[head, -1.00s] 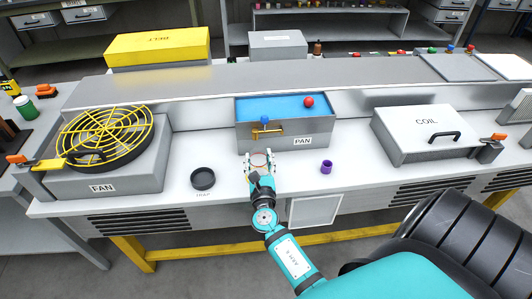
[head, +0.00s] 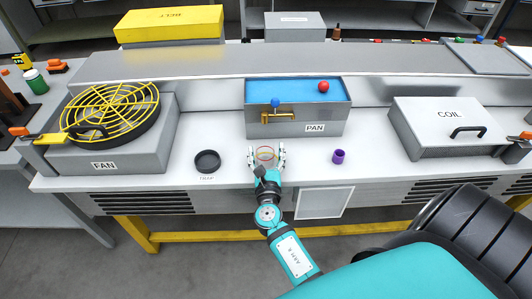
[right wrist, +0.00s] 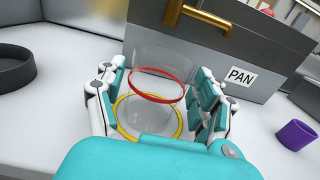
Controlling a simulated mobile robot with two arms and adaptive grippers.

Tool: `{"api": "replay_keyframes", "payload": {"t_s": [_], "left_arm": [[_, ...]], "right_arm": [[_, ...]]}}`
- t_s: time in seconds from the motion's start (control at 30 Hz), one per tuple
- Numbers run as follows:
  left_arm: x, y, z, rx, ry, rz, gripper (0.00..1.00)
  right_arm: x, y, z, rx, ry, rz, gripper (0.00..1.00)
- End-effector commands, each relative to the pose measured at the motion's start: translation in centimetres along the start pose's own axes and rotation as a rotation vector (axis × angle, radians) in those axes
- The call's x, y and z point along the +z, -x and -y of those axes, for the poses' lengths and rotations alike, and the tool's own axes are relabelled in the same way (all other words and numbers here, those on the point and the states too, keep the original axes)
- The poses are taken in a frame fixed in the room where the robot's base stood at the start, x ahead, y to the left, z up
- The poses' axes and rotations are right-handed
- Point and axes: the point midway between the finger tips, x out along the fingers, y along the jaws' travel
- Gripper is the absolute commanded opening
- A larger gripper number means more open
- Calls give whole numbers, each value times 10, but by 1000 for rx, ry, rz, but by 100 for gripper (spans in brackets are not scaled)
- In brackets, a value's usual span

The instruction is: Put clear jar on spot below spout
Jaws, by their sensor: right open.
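The clear jar (right wrist: 165,58) is see-through, with a red ring (right wrist: 160,86) around it. It stands upright between the fingers of my right gripper (head: 267,154), in front of the grey PAN box. In the right wrist view the gripper (right wrist: 158,100) is open, with a finger on each side of the jar. I cannot tell whether either finger touches it. A yellow ring (right wrist: 122,128) shows low at the jar; I cannot tell whether it is on the jar or the table. The brass spout (head: 280,118) is on the PAN box's front, above and behind the jar. My left gripper is not in view.
The PAN box (head: 325,118) holds blue liquid and a red ball-shaped knob. A black dish (head: 208,160) lies to the left of the jar and a purple cup (head: 339,157) to the right. The FAN unit (head: 110,140) and COIL box (head: 450,122) stand farther out.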

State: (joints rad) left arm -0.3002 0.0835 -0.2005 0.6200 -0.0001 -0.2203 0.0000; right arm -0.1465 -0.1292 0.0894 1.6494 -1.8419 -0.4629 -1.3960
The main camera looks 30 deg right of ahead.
Motion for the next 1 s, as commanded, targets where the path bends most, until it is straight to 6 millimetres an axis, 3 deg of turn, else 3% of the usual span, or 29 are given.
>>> {"api": "replay_keyframes", "payload": {"t_s": [0.27, 0.7, 1.0], "left_arm": [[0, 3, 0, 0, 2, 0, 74], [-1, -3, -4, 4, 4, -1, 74], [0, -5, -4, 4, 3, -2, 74]], "right_arm": [[2, 8, 0, 1, 1, -1, 70], [2, 97, 0, 2, 1, -2, 70], [4, 120, 0, 0, -1, 2, 70]]}}
